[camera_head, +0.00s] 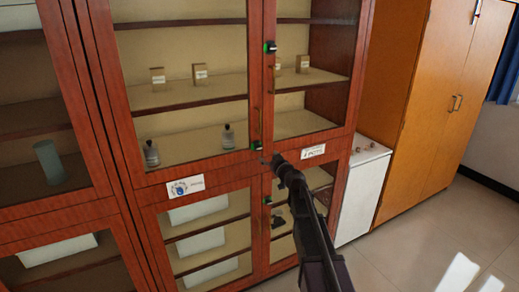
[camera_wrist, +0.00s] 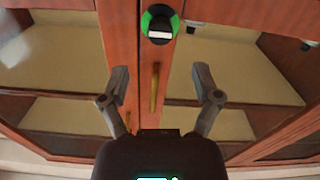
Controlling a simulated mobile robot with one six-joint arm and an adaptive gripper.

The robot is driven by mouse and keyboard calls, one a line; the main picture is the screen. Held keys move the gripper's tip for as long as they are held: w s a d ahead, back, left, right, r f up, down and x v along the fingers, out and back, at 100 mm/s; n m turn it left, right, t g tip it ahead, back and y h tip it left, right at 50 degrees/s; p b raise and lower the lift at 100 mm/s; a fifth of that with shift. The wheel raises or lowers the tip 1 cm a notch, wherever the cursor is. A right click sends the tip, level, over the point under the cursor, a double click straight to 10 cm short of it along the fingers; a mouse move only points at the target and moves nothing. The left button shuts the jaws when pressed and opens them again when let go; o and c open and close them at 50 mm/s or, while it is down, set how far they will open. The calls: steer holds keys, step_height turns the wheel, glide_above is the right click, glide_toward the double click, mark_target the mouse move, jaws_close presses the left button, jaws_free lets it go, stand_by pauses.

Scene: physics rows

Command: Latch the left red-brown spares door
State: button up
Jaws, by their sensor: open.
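A tall red-brown cabinet has glazed doors. Its upper left door (camera_head: 186,172) and lower left door (camera_head: 151,235) look shut or nearly shut; a small gap cannot be judged. Black-and-green latches sit along the middle seam, at the top (camera_head: 270,47), at the middle (camera_head: 257,146) and lower down (camera_head: 267,200). My gripper (camera_head: 276,160) is in front of the seam near the middle latch. In the wrist view my gripper (camera_wrist: 162,84) is open and empty, its fingers either side of a brass handle (camera_wrist: 154,88). A black knob with a white bar and green surround (camera_wrist: 160,24) is just above it.
Small boxes (camera_head: 200,75) and bottles (camera_head: 150,153) stand on shelves behind the glass. White labels (camera_head: 186,186) are on the frame. A white low unit (camera_head: 359,190) and an orange wooden cupboard (camera_head: 428,110) stand to the right.

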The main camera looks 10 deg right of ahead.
mark_target(259, 148)
steer(key=x, duration=0.8)
steer(key=shift+w, duration=0.15)
jaws_close()
